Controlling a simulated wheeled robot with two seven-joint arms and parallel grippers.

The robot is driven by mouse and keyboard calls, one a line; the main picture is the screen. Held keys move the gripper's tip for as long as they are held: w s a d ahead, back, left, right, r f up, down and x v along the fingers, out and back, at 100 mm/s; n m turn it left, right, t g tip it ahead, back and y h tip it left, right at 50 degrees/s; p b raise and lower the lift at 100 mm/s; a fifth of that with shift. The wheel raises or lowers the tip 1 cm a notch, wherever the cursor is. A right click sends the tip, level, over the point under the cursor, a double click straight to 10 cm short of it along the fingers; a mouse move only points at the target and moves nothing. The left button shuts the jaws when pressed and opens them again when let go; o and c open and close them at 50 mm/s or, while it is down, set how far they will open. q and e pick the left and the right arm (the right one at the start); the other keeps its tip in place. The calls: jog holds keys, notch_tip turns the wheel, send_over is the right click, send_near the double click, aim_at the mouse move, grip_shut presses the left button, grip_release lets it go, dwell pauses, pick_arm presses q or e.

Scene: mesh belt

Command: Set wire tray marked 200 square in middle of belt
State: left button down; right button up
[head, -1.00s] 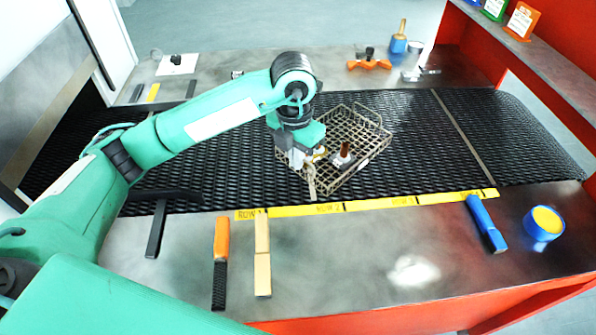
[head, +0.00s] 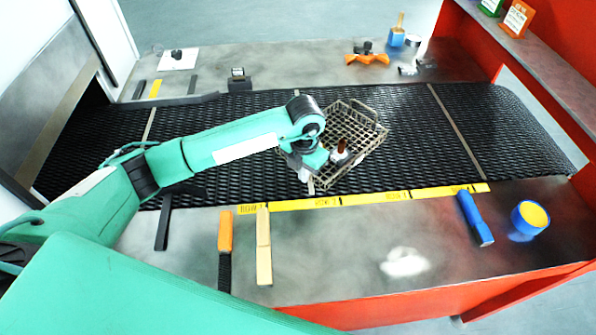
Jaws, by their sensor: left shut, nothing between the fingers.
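The wire tray (head: 361,133) lies on the black mesh belt (head: 405,115), turned at an angle to the belt's edges. A small object with a brown top and pale base (head: 341,152) stands in it. I cannot read a 200 mark on the tray. My left gripper (head: 303,175) is shut and empty, pointing down at the tray's near-left side. My arm hides the tray's left part, and I cannot tell whether the fingers touch it. My right gripper is not in the head view.
A yellow strip with row labels (head: 375,198) runs along the belt's near edge. On the near table are an orange-handled brush (head: 225,240), a wooden block (head: 263,245), a blue tool (head: 474,217) and a blue-yellow roll (head: 530,218). An orange piece (head: 367,58) lies on the far table.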

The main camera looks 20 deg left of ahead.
pick_arm(q)
jog(key=shift+w+d, duration=0.1)
jog(key=shift+w, duration=0.05)
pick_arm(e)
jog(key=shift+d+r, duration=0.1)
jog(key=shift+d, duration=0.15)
